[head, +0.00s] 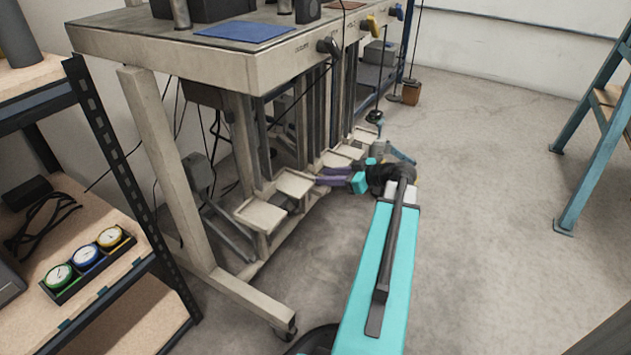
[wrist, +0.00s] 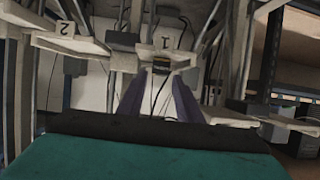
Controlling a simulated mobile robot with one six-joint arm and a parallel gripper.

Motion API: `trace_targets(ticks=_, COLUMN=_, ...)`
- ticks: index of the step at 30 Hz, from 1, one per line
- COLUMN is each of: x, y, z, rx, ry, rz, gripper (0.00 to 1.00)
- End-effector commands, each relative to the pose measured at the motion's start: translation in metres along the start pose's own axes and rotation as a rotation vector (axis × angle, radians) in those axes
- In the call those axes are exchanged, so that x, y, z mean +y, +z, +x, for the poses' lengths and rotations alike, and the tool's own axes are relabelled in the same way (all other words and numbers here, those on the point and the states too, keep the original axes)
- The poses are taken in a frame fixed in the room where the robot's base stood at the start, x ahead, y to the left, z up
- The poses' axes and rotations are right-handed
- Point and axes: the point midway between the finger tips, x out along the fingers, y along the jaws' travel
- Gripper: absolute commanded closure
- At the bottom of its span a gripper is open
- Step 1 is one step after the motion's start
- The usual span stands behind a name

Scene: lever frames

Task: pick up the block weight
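My gripper (head: 338,180) reaches low toward the bench frame, its purple fingers beside the right edge of a pale step-like platform (head: 294,184). In the wrist view the two fingers (wrist: 158,98) stand apart with nothing clearly held between them. Beyond the fingertips, a small dark block-like piece (wrist: 161,65) shows at the platform marked 1 (wrist: 178,56). I cannot tell whether it is the block weight. I cannot pick it out in the head view. My own teal gripper body hides the lower wrist view.
The bench (head: 250,62) stands over the platforms, with a wheeled leg (head: 170,165) in front. Levers with dark, yellow and blue handles line its front. A shelf (head: 150,322) at left holds a tray of three dials (head: 86,262). A teal frame (head: 590,150) stands right; open floor lies between.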

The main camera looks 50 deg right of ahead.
Motion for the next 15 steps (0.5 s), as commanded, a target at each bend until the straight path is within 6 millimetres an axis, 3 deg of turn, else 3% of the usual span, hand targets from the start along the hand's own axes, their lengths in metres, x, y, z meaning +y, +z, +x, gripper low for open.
trace_targets(ticks=9, x=0.001, y=0.003, z=0.035, rx=0.0, ry=-0.003, rz=-0.002, gripper=0.68)
trace_targets(ticks=15, x=0.001, y=0.001, z=0.045, rx=0.0, ry=-0.001, rz=-0.001, gripper=0.68)
